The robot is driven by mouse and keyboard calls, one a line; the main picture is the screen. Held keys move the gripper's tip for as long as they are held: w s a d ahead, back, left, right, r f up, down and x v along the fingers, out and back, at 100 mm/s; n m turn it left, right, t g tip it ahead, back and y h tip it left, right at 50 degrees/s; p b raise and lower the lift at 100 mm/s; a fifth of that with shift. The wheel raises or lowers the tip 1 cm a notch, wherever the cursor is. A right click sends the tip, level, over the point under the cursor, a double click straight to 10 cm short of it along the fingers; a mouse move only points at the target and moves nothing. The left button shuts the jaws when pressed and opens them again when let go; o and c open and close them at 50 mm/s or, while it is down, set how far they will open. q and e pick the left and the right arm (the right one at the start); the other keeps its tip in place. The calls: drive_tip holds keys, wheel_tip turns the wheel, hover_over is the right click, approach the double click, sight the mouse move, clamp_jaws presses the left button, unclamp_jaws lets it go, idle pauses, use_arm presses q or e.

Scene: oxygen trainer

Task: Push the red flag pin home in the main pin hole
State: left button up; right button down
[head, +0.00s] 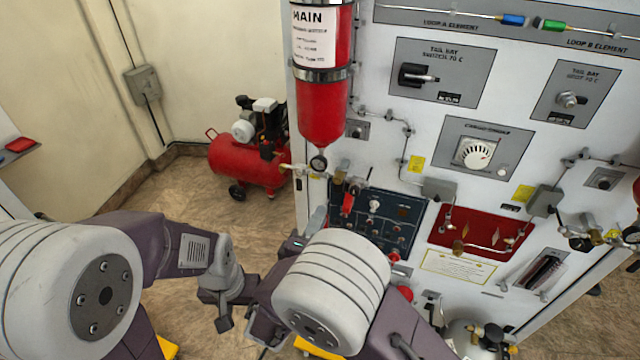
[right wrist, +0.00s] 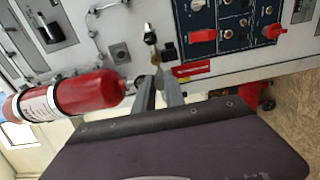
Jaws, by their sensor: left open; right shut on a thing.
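My right gripper (right wrist: 158,80) is shut in the right wrist view, its fingertips just below the brass fitting (right wrist: 151,38) near the red MAIN cylinder's end. A red strip with yellow marks (right wrist: 190,71) shows beside the fingertips and looks like the red flag of the pin; the pin's shaft is too small to make out. In the head view the right gripper (head: 318,218) is mostly behind my arm, below the brass fitting (head: 341,170). I cannot make out the main pin hole. My left gripper (head: 224,316) is open and empty, low and left, away from the panel.
A blue switch panel (head: 408,212) with red-covered switches lies close to the right. A red compressor (head: 240,163) stands on the floor behind. Open floor lies left of the cabinet.

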use_arm(q)
drive_tip(key=shift+w+f+b, duration=0.1)
drive_tip(key=shift+f+b, duration=0.45)
drive_tip(key=shift+b, duration=0.65)
use_arm(e)
drive_tip(key=shift+r+x, duration=0.25)
drive_tip(key=shift+x, duration=0.95)
drive_tip(key=shift+r+x, duration=0.2)
drive_tip(key=shift+x, duration=1.05)
drive_tip(key=shift+d, duration=0.15)
use_arm(q)
drive_tip(key=shift+f, duration=0.15)
drive_tip(key=shift+f+b, duration=0.35)
drive_tip(key=shift+b, duration=0.15)
drive_tip(key=shift+f, duration=0.1)
drive_tip(key=shift+f+b, duration=0.4)
drive_tip(key=shift+b, duration=0.05)
